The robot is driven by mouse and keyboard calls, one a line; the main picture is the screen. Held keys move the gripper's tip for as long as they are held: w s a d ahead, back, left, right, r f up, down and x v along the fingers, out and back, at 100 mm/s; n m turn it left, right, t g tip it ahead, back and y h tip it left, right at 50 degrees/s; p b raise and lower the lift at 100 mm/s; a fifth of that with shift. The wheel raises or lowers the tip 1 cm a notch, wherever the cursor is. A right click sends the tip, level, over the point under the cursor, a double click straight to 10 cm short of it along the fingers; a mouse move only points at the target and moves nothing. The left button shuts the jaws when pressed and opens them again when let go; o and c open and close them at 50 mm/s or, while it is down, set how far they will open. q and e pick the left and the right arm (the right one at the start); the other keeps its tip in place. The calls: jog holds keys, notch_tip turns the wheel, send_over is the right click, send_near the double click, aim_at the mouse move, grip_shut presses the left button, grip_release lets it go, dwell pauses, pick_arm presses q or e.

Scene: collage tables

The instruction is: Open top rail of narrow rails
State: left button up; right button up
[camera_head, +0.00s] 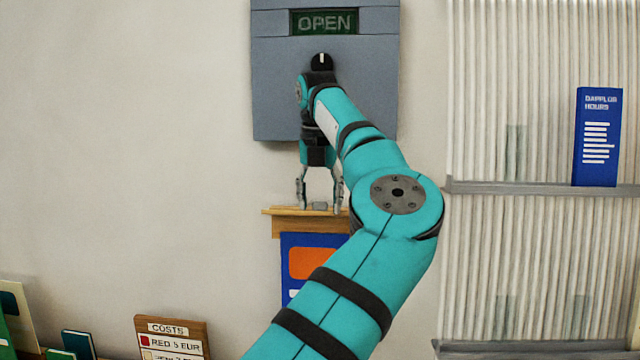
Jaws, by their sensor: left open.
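A narrow wooden rail (283,222) is on the wall below the grey panel, with its right end hidden behind my left arm. A blue sheet with an orange patch (297,262) hangs directly below it, partly covered by my arm. My left gripper (319,204) points down at the rail's top edge, with its fingers open and spread. A small grey piece shows between the fingertips on the rail's top. I cannot tell whether the fingers touch it. No second narrow rail shows. My right gripper is not in view.
A grey panel (275,90) with an OPEN sign and a black knob is on the wall behind my wrist. At right, a ribbed board has grey ledges (530,189) and a blue card (598,138). A COSTS board (172,338) stands lower left. The left wall is clear.

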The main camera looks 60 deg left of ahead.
pick_arm(q)
jog(key=v, duration=1.1)
jog(key=shift+r, duration=0.2)
jog(key=shift+d, duration=0.1)
